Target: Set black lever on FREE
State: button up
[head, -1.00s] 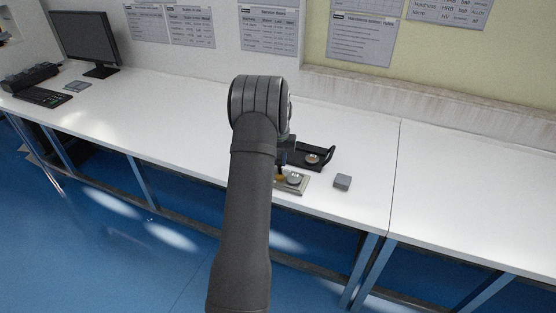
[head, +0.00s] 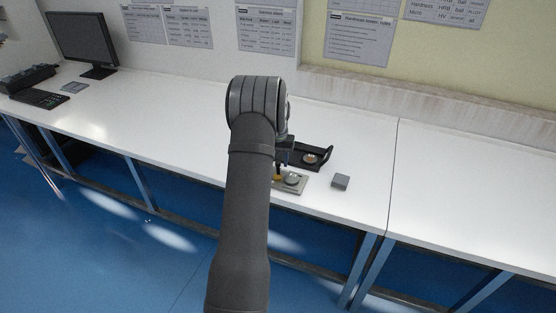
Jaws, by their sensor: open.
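My gripper (head: 282,160) shows only in part to the right of my arm's wrist, above the bench; the wrist hides much of it. It is open, and I see nothing held in it. Just right of it lies a black device (head: 322,164) with a round silver part (head: 310,158) and a raised black piece at its right end. Below it is a pale metal base (head: 297,188) with a round silver knob (head: 292,179). A small yellow part (head: 278,177) shows at its left, beside the gripper. I cannot make out the black lever or any FREE marking.
A small grey block (head: 341,181) lies right of the devices on the white bench (head: 350,210). A monitor (head: 83,40) and a keyboard (head: 40,98) are at the far left. The bench is clear at right, up to a pale ledge (head: 420,100) along the wall.

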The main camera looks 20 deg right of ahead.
notch_tip(320, 180, up, 18)
jog(key=shift+f, duration=0.25)
dwell(0.4)
notch_tip(320, 180, down, 18)
jog(key=shift+r, duration=0.25)
dwell(0.3)
jog(key=shift+r, duration=0.1)
jog(key=shift+w+a+n, duration=0.1)
jog(key=shift+a+n, duration=0.25)
jog(key=shift+n, duration=0.6)
jog(key=shift+w+a+n, duration=0.1)
jog(key=shift+a+n, duration=0.2)
jog(key=shift+n, duration=0.65)
dwell(0.7)
